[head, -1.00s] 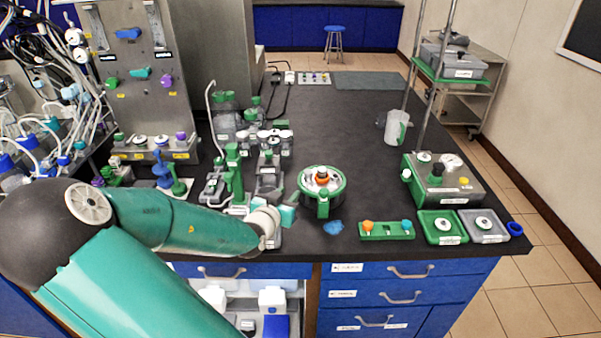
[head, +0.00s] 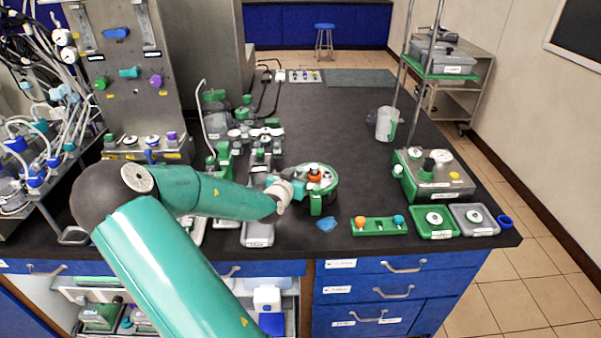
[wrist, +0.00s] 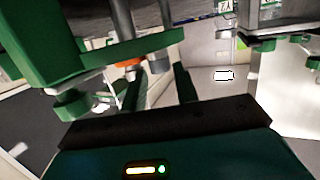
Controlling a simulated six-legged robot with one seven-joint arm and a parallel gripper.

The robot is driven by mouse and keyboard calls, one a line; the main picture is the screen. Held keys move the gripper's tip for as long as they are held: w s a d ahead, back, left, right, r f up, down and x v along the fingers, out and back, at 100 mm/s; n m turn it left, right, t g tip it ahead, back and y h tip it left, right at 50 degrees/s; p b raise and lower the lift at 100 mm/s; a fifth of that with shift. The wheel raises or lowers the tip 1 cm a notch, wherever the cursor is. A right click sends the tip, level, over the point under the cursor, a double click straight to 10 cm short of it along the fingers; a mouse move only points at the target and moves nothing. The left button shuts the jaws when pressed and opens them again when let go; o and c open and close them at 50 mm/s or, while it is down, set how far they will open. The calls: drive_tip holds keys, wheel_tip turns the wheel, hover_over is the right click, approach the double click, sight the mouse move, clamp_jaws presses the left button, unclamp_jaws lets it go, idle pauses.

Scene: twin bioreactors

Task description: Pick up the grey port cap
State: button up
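I cannot single out the grey port cap for certain. A pale round cap (head: 474,215) sits on the grey tray (head: 487,229) at the right front of the bench, and a similar cap (head: 434,218) sits on the green tray (head: 446,234) beside it. My gripper (wrist: 158,85) is far left of these trays, at the left side of the round green-rimmed vessel (head: 316,197). In the wrist view its two dark fingers stand apart with nothing visibly clamped. An orange part (wrist: 128,62) and grey posts lie just beyond the fingertips.
The vessel has an orange knob (head: 315,175) on top. A steel box (head: 436,178) stands behind the trays. Bottles and fittings crowd the left.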

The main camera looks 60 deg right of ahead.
drive_tip(key=shift+d+f, duration=0.15)
drive_tip(key=shift+d, duration=0.4)
drive_tip(key=shift+w, duration=0.1)
drive_tip(key=c, duration=0.6)
